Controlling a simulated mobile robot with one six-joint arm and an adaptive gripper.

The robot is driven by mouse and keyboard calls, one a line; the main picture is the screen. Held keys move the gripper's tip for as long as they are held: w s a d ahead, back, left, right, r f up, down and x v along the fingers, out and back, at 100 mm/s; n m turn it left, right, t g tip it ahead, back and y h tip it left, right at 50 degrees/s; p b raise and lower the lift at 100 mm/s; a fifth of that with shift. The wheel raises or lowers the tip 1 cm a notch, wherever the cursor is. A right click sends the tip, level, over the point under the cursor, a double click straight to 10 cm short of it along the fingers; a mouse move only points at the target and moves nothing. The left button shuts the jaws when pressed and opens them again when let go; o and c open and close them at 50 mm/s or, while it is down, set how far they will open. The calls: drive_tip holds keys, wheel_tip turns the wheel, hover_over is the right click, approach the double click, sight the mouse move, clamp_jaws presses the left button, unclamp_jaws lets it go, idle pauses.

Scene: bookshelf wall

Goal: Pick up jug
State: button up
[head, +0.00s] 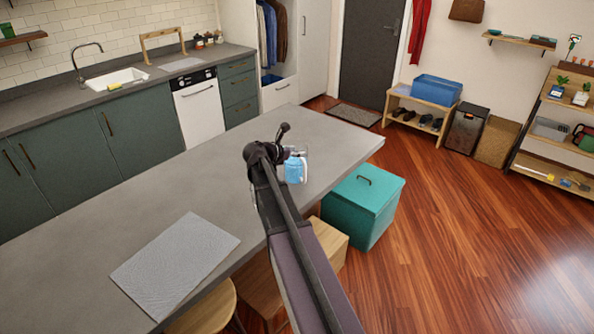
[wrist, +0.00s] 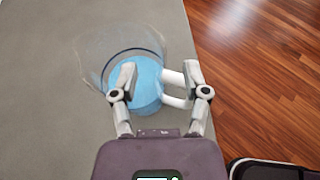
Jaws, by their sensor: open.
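The jug (head: 295,168) is clear with blue contents and stands near the right edge of the grey counter (head: 255,125) in the head view. In the wrist view, the jug (wrist: 146,98) is below my gripper (wrist: 161,78), with its pale handle (wrist: 173,77) to the right. My gripper is open, with the left finger over the jug's body and the right finger just right of the handle. The handle shows between the fingers. I cannot tell whether either finger touches it. My arm hides part of the jug's left side in the head view.
A grey mat (head: 176,266) lies on the counter's near part. A teal lidded box (head: 362,205) stands on the wooden floor (head: 450,240) just right of the counter. The counter around the jug looks clear.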

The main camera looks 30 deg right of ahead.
sight(307, 151)
idle(0.3)
drive_tip(key=b+x, duration=0.2)
drive_tip(key=x, duration=0.3)
drive_tip(key=shift+w+f, duration=0.1)
drive_tip(key=shift+f, duration=0.1)
idle(0.5)
clamp_jaws()
